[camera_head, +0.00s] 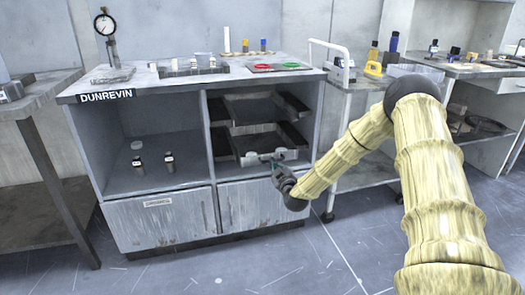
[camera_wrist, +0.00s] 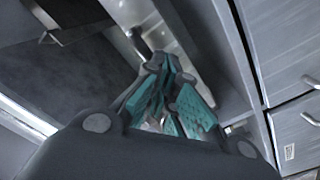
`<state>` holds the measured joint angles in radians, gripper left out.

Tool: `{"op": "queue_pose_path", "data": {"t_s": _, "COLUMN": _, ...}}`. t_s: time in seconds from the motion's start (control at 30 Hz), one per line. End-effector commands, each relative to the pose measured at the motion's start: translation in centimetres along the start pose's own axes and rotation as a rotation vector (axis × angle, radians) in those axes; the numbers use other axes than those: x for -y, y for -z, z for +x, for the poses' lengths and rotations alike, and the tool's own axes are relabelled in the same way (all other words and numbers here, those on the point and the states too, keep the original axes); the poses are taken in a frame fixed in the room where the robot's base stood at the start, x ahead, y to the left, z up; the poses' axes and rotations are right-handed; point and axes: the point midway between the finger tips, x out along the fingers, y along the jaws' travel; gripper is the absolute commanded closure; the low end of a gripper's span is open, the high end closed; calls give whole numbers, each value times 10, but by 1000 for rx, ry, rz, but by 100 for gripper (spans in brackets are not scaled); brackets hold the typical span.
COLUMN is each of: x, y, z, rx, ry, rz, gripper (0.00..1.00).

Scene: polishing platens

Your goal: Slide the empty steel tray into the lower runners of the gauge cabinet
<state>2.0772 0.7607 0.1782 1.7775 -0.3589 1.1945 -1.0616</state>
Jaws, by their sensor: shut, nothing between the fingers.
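The gauge cabinet (camera_head: 140,80), marked DUNREVIN, stands left of centre in the head view. Its open right bay holds dark runners at two levels. The steel tray (camera_head: 252,157) shows as a pale front edge at the lower level of that bay, above the closed lower door. Its seating on the runners and its depth inside are hard to tell. My gripper (camera_head: 273,164) is at the tray's front edge, too small there to tell contact. In the wrist view my gripper (camera_wrist: 163,72) has its teal finger pads closed together, with nothing held between them.
Two small dark gauges (camera_head: 153,162) stand in the cabinet's left bay. A dial gauge stand (camera_head: 108,45) and red and green dishes (camera_head: 262,67) are on top. A cart (camera_head: 350,80) stands close on the right. A bench (camera_head: 40,85) stands left. Floor in front is clear.

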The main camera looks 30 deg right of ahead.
Motion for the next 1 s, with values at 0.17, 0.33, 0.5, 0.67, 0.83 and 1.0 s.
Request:
{"op": "queue_pose_path", "data": {"t_s": 0.17, "x": 0, "y": 0, "z": 4, "rx": 0, "ry": 0, "rz": -1, "gripper": 100}}
{"op": "queue_pose_path", "data": {"t_s": 0.33, "x": 0, "y": 0, "z": 8, "rx": -1, "ry": 0, "rz": -1, "gripper": 100}}
{"op": "queue_pose_path", "data": {"t_s": 0.5, "x": 0, "y": 0, "z": 12, "rx": -1, "ry": 0, "rz": -1, "gripper": 100}}
{"op": "queue_pose_path", "data": {"t_s": 0.67, "x": 0, "y": 0, "z": 16, "rx": -1, "ry": 0, "rz": -1, "gripper": 100}}
{"op": "queue_pose_path", "data": {"t_s": 0.83, "x": 0, "y": 0, "z": 20, "rx": -1, "ry": 0, "rz": -1, "gripper": 100}}
{"op": "queue_pose_path", "data": {"t_s": 1.0, "x": 0, "y": 0, "z": 23, "rx": 0, "ry": 0, "rz": -1, "gripper": 100}}
